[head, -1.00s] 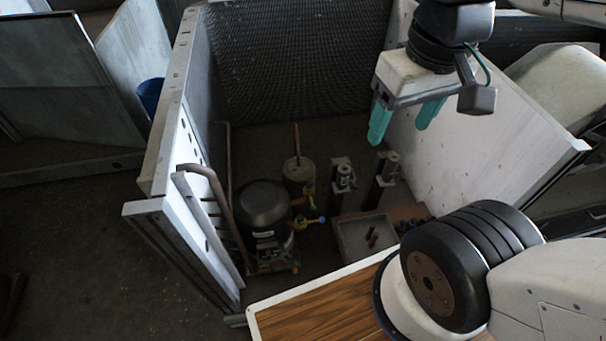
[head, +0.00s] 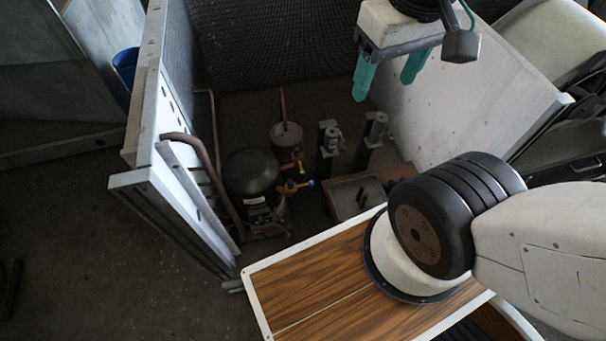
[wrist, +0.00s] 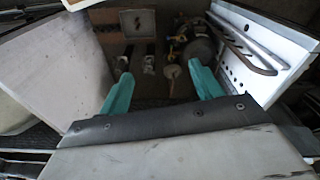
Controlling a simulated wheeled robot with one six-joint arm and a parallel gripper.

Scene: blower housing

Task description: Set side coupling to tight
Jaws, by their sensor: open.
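My gripper (head: 389,75) is open and empty, with two teal fingers. It hangs high over the blower housing, well above the parts on its floor; it also shows in the wrist view (wrist: 160,84). Below it in the head view is a black rounded compressor (head: 250,175) with small brass fittings and coloured handles: a yellow and green one (head: 292,166) and one with a blue tip (head: 298,185). In the wrist view the compressor (wrist: 199,50) lies beyond the fingers, upper right. Which fitting is the side coupling I cannot tell.
Two dark upright posts with grey fittings (head: 328,145) (head: 374,135) stand right of the compressor. A shallow tray (head: 352,197), a pot with a stick (head: 286,136) and a bent pipe (head: 206,165) are nearby. White panels flank the space at left (head: 150,110) and right (head: 470,105).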

